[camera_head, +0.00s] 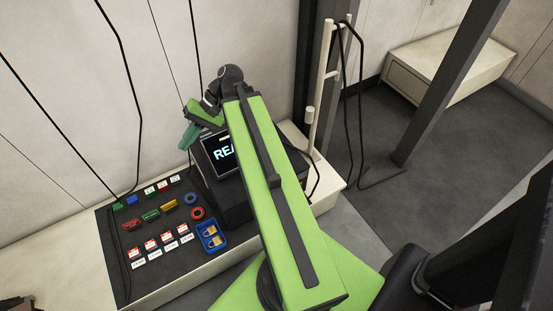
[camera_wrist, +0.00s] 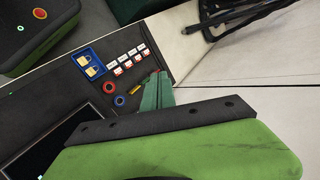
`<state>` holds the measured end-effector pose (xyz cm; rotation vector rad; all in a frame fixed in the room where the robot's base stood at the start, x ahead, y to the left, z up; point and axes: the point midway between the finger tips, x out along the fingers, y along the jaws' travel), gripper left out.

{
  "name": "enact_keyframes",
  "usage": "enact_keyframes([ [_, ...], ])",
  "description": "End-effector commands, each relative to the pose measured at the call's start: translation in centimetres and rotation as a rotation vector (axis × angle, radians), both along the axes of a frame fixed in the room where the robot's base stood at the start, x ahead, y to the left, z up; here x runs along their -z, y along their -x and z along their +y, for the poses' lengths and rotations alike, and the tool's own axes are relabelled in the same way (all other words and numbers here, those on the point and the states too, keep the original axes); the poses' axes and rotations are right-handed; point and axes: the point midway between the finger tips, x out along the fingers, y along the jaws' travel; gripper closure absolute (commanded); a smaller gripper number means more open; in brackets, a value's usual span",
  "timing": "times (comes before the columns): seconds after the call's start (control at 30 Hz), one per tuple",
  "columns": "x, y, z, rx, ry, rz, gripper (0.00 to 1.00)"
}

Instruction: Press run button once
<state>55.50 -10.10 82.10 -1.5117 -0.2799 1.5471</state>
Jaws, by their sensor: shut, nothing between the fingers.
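A black box (camera_head: 234,199) with a tilted screen (camera_head: 221,152) stands on the bench. In the wrist view a dark screen (camera_wrist: 57,140) shows at the lower left. My gripper (camera_head: 188,138) is shut and empty, in the air by the screen's upper left in the head view. Its teal fingers also show in the wrist view (camera_wrist: 157,92). I cannot make out a run button in either view; the box's right part is behind my arm.
A dark mat (camera_head: 118,244) left of the box holds coloured tags, white labels, a blue ring (camera_head: 190,198) and a red ring (camera_head: 197,213). A blue tray (camera_head: 224,241) holds brass padlocks. Black cables hang along the wall. A grey post (camera_head: 455,85) stands at right.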

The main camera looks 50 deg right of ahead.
Motion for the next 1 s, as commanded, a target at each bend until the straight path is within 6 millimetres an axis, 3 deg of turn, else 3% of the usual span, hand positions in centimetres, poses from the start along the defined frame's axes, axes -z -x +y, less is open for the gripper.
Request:
enact_keyframes([
  [0.03,2.1,0.5,-2.7,0.059,-0.031,-0.012,1.00],
  [0.27,5.1,4.0,-13.1,0.288,-0.133,-0.081,1.00],
  [0.5,9.1,9.7,-22.5,0.506,-0.152,-0.123,1.00],
  [0.7,11.6,14.2,-27.5,0.635,-0.143,-0.133,1.00],
  [0.83,12.2,15.8,-29.0,0.675,-0.140,-0.135,1.00],
  [1.0,12.2,16.2,-29.4,0.686,-0.139,-0.136,1.00],
])
